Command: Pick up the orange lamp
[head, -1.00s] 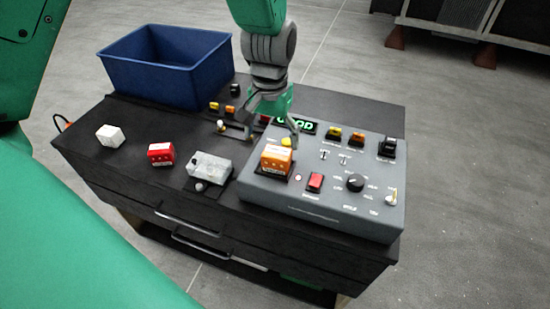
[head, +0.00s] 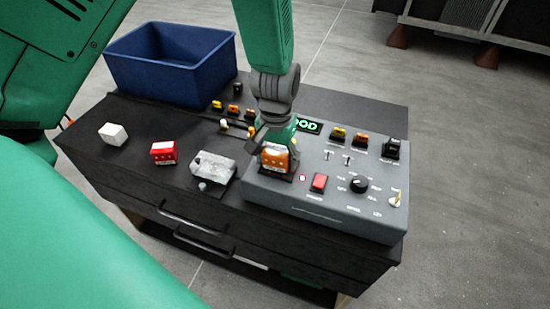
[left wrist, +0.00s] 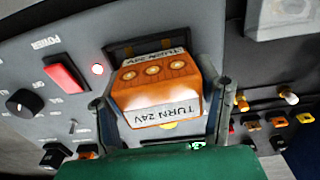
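The orange lamp (head: 275,158), a block with a white label, sits on the left part of the grey control box. In the left wrist view the orange lamp (left wrist: 160,85) shows round studs and labels reading "TURN 24V". My left gripper (head: 270,148) is down at the lamp. In the left wrist view the fingers of my left gripper (left wrist: 162,112) stand on either side of the lamp, apart and very close to its sides. Whether they touch it is hard to tell. My right gripper is not in view.
The grey control box (head: 325,208) carries a red switch (head: 319,183), a black knob (head: 358,184) and small toggles. To its left are a clear lamp (head: 213,167), a red lamp (head: 163,153) and a white block (head: 113,133). A blue bin (head: 160,78) stands at the back left.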

